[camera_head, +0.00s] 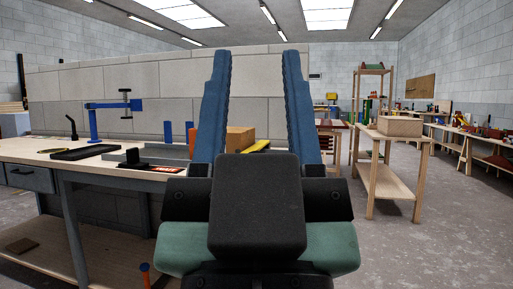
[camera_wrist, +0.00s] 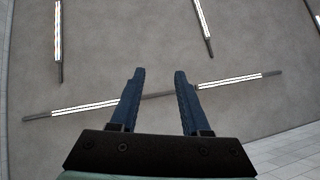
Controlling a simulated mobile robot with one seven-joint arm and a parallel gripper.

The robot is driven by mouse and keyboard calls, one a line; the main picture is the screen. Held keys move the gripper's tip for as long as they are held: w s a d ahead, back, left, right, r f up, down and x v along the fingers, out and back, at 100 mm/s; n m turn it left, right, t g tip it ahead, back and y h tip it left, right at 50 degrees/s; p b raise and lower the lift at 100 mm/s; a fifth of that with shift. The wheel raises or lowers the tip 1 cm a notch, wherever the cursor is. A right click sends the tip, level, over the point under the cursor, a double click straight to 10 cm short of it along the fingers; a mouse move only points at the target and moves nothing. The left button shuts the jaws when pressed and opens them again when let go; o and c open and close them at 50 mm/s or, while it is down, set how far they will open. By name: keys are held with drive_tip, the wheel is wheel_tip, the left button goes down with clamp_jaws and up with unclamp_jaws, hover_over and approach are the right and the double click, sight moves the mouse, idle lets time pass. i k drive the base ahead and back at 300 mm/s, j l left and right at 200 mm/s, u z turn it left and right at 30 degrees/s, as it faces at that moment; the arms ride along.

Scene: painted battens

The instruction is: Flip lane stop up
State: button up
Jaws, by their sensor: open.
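My gripper (camera_head: 256,53) is raised in front of the head camera, its two blue fingers spread apart with nothing between them. It also shows open and empty in the wrist view (camera_wrist: 160,72), pointing at the ceiling. Behind it to the left is a workbench (camera_head: 28,152). A grey rail-like piece (camera_head: 172,152) lies on the bench, with a black block (camera_head: 132,160) in front of it and blue uprights (camera_head: 168,131) behind. I cannot tell which part is the lane stop. My gripper hides part of the bench's right side.
A blue clamp-like stand (camera_head: 93,122), a black tray (camera_head: 84,153), an orange-brown block (camera_head: 240,139) and a yellow piece (camera_head: 257,146) are on or above the bench. A wooden shelf unit (camera_head: 391,180) stands at right. The floor (camera_head: 450,220) at right is clear.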

sight(261, 144)
drive_tip(key=i+l+u, duration=0.15)
drive_tip(key=i, duration=0.35)
drive_tip(key=i+l+u, duration=0.15)
drive_tip(key=i, duration=0.35)
drive_tip(key=i+l+u, duration=0.2)
drive_tip(key=i, duration=0.25)
drive_tip(key=i+l+u, duration=0.15)
drive_tip(key=i, duration=0.3)
